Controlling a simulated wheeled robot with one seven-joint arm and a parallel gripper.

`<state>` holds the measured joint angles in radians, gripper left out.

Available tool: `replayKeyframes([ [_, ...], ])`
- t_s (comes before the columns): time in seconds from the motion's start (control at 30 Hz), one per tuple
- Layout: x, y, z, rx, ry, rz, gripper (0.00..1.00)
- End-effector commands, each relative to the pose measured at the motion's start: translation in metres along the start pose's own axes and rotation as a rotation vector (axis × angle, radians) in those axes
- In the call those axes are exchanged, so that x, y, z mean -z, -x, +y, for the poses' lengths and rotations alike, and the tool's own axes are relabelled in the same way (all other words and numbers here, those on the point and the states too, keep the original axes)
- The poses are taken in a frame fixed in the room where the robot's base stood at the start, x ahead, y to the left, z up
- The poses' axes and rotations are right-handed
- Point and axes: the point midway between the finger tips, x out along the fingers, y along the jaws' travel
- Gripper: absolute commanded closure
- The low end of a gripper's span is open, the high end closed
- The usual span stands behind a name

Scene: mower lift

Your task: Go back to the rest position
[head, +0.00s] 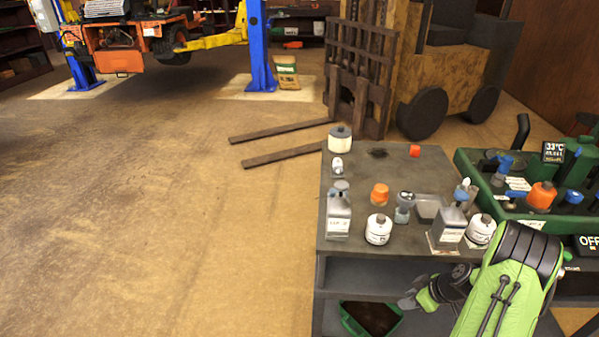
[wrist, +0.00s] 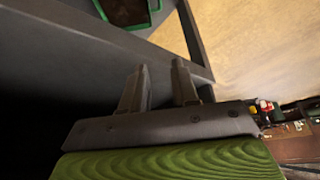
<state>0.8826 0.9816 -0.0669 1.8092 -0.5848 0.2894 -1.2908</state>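My gripper (head: 410,301) is low in the head view, at the front of the dark grey cart (head: 350,262) and below its top edge. My green arm (head: 510,285) reaches to it from the lower right. In the wrist view my gripper (wrist: 160,78) shows two grey fingers with a clear gap between them, and nothing is held. The cart's grey panels (wrist: 60,50) are close around the fingers. I cannot tell whether the fingers touch them.
Several bottles and canisters, such as a white canister (head: 378,229), stand on the cart top. A green bin (head: 368,318) sits on a lower shelf. A green machine (head: 482,172) stands right, a forklift (head: 440,75) behind. The floor (head: 170,200) at left is clear.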

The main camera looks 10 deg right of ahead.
Motion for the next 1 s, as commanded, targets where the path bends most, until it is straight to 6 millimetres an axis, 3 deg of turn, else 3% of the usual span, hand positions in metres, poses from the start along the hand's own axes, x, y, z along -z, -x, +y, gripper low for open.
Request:
replayKeyframes([
  [0.03, 0.031, 0.023, -0.007, -0.010, 0.004, -0.026, 0.71],
  [0.2, 0.107, 0.090, -0.052, -0.048, -0.045, -0.106, 0.71],
  [0.3, 0.144, 0.131, -0.094, -0.090, -0.086, -0.136, 0.71],
  [0.43, 0.171, 0.181, -0.157, -0.154, -0.156, -0.149, 0.71],
  [0.6, 0.171, 0.232, -0.232, -0.232, -0.265, -0.119, 0.71],
  [0.7, 0.161, 0.252, -0.263, -0.261, -0.325, -0.091, 0.71],
  [1.0, 0.117, 0.283, -0.320, -0.301, -0.482, 0.009, 0.71],
])
